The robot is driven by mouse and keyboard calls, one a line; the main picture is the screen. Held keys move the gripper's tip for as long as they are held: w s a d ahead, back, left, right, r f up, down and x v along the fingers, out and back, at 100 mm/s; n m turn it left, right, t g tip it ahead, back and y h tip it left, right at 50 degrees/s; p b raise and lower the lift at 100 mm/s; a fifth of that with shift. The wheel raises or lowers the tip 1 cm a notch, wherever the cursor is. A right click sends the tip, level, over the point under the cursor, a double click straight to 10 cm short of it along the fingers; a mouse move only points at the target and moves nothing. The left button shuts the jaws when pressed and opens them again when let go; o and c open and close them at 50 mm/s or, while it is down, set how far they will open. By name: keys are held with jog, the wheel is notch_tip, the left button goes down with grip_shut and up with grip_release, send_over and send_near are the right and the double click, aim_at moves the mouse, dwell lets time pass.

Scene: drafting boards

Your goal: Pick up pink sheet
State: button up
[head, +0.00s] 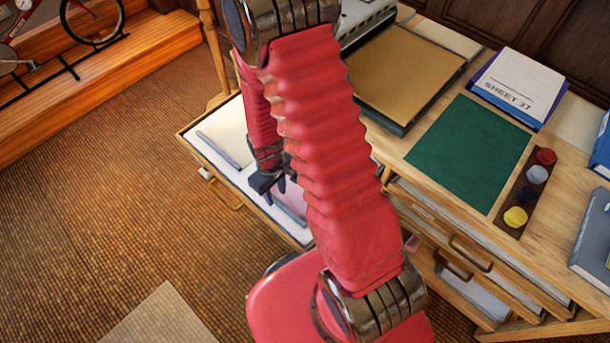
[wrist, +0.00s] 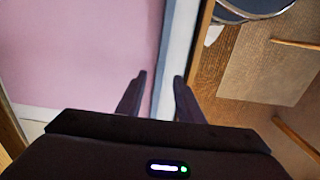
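The pink sheet (wrist: 85,50) lies flat and fills the upper left of the wrist view. In the head view only a small pale pink patch of it (head: 293,196) shows in the open drawer (head: 190,132), beside my gripper; my arm hides most of it. My gripper (wrist: 159,75) is open, with a clear gap between its two dark fingers and nothing in it. In the wrist view its left finger overlaps the sheet's right edge and its right finger overlaps the pale strip next to it. In the head view my gripper (head: 275,195) is over the drawer; its height above the sheet is unclear.
Grey bars (head: 218,150) lie in the drawer. The wooden drawer edge (wrist: 204,50) runs right of the strip. On the cabinet top are a green mat (head: 468,150), a tan board (head: 405,72), a "SHEET 37" pad (head: 518,82) and a paint-pot tray (head: 524,200). Open floor lies left.

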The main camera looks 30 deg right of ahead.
aim_at(276, 200)
jog(key=shift+f, duration=1.7)
jog(key=shift+c, duration=0.4)
grip_shut()
